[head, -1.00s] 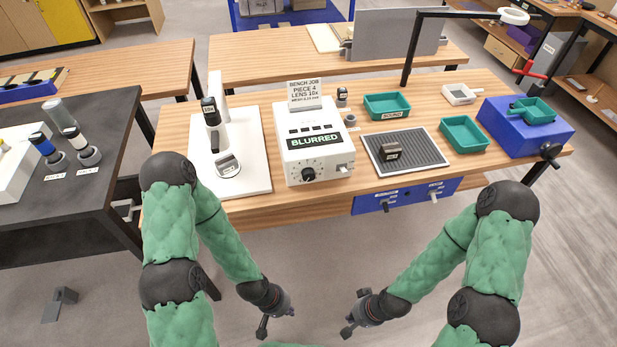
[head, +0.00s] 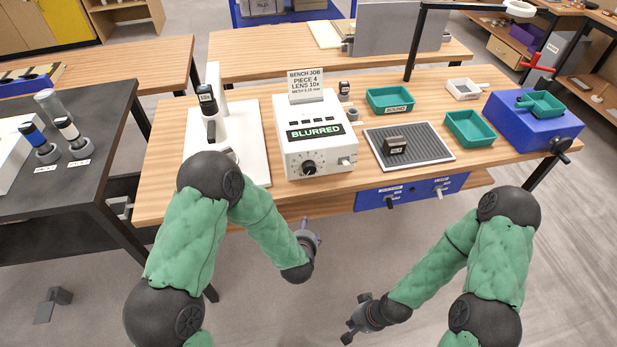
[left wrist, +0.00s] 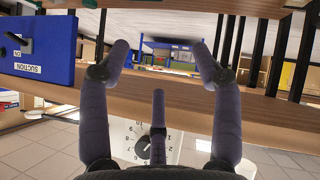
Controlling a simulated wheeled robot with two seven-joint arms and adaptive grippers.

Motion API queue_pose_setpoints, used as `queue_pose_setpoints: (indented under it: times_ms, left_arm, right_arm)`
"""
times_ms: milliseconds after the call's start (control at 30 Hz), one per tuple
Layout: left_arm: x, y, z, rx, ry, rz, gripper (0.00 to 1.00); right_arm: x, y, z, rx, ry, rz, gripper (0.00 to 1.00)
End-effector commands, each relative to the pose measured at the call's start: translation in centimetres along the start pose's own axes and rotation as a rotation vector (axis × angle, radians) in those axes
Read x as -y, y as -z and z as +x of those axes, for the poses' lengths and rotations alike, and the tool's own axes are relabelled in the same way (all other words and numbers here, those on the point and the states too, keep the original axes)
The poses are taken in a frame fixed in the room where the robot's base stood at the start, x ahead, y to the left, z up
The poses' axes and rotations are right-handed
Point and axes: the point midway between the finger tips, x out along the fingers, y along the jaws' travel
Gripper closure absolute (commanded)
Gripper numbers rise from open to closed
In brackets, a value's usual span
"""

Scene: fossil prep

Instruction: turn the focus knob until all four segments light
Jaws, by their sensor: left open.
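The focus knob (head: 309,168) is a black dial on the front of a white box (head: 342,166) at the bench's front edge. Its display (head: 314,132) reads BLURRED in green; the small segments (head: 315,121) above it look dark. My left gripper (head: 311,233) is below and in front of the knob, apart from it. In the left wrist view my left gripper (left wrist: 160,55) is open and empty, with the numbered knob dial (left wrist: 145,142) behind its fingers at the bottom, partly hidden. My right gripper (head: 355,318) hangs low over the floor, away from the bench; its finger opening is unclear.
A microscope (head: 209,115) stands left of the box, partly behind my left arm. A ribbed grey mat (head: 430,148) with a small dark block (head: 394,145), green trays (head: 389,100) and a blue box (head: 540,130) lie to the right. A blue suction panel (head: 410,192) hangs under the bench edge.

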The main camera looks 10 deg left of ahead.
Motion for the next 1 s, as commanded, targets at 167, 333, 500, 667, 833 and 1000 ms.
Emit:
queue_pose_setpoints:
  times_ms: [167, 333, 500, 667, 833, 1000]
  left_arm:
    - [-6.8, 4.8, -2.1, -0.377, -0.142, -0.187, 0.35]
    - [-9.8, 7.1, -5.9, -0.601, -0.234, -0.330, 0.35]
    - [-10.6, 7.9, -7.7, -0.683, -0.267, -0.387, 0.35]
    - [-10.6, 8.8, -6.8, -0.690, -0.265, -0.392, 0.35]
    - [-10.9, 10.6, -4.6, -0.690, -0.265, -0.391, 0.35]
    - [-11.2, 12.6, -2.3, -0.689, -0.265, -0.390, 0.35]
  right_arm:
    - [-1.1, 0.1, 3.0, 0.000, 0.000, 0.000, 1.00]
    - [-1.5, 0.2, 4.2, 0.000, 0.000, 0.000, 1.00]
    - [-1.6, 0.2, 4.6, 0.000, 0.000, 0.000, 1.00]
    - [-1.7, 0.2, 4.8, 0.000, 0.000, 0.000, 1.00]
    - [-2.0, 0.2, 5.6, -0.001, 0.000, 0.000, 1.00]
    - [-2.2, 0.3, 6.3, 0.000, 0.000, 0.000, 1.00]
